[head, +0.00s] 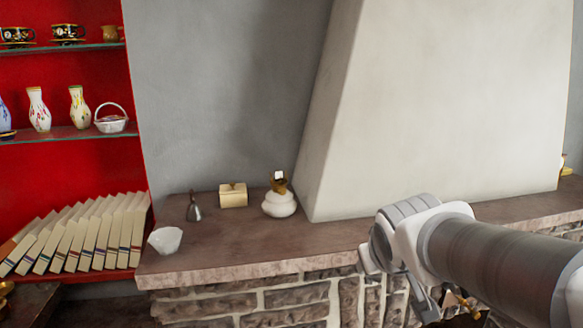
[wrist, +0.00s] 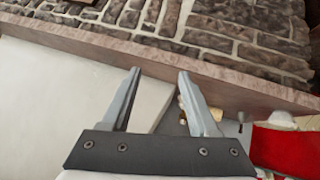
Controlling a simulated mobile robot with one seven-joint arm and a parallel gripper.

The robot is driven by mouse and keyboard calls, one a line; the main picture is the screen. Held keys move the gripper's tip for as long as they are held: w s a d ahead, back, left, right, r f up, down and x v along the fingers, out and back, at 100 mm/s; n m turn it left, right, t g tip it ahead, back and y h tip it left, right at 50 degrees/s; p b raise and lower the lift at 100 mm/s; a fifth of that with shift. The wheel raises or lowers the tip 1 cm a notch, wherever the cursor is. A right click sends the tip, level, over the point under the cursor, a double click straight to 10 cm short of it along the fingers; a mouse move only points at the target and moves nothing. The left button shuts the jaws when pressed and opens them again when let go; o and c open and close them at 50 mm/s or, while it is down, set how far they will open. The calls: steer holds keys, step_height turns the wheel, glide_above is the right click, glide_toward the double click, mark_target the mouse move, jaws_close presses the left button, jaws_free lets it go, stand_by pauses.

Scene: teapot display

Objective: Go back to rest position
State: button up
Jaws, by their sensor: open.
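My gripper (wrist: 158,73) is open in the wrist view, with its two fingers apart and nothing between them. The wrist camera sees the scene roughly upside down, with the stone front of the ledge beyond the fingertips. In the head view my arm reaches in from the lower right, in front of the ledge (head: 235,262). The gripper there is partly hidden by the arm, and no object shows in it.
On the ledge stand a white bowl (head: 165,240), a small dark metal bell (head: 194,208), a cream box (head: 233,195) and a white rounded pot (head: 279,204). A white chimney (head: 430,110) rises behind. Red shelves (head: 60,165) hold vases and books at left.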

steer(key=s+f+m+g, duration=0.1)
steer(key=s, duration=0.7)
steer(key=s+a+f+m+g+y, duration=0.1)
steer(key=s, duration=0.7)
steer(key=shift+a+f+g, duration=0.2)
steer(key=shift+a+g, duration=0.1)
steer(key=shift+g, duration=0.1)
